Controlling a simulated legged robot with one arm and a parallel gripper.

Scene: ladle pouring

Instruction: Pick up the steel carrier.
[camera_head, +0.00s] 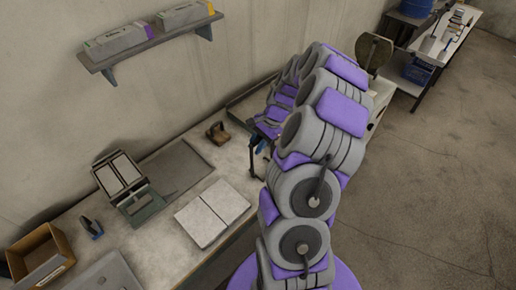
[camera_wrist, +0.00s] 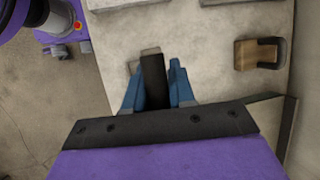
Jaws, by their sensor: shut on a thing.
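My gripper (camera_wrist: 155,74) shows blue fingers in the wrist view, one on each side of a dark upright grip (camera_wrist: 153,88). It is shut on this grip, which appears to belong to the steel carrier. A small pale grey plate-like part (camera_wrist: 133,56) shows beside the grip's far end; the rest of the carrier is hidden or cannot be made out. In the head view my gripper (camera_head: 262,143) is beside the front edge of the workbench (camera_head: 160,235), largely hidden by my arm.
A wooden block with a dark handle (camera_head: 217,133) stands on the bench, also in the wrist view (camera_wrist: 246,55). Pale slabs (camera_head: 212,212), a twin-plate device (camera_head: 122,180) and a wooden box (camera_head: 40,258) are farther left. A wall shelf (camera_head: 150,42) hangs above. Floor at right is open.

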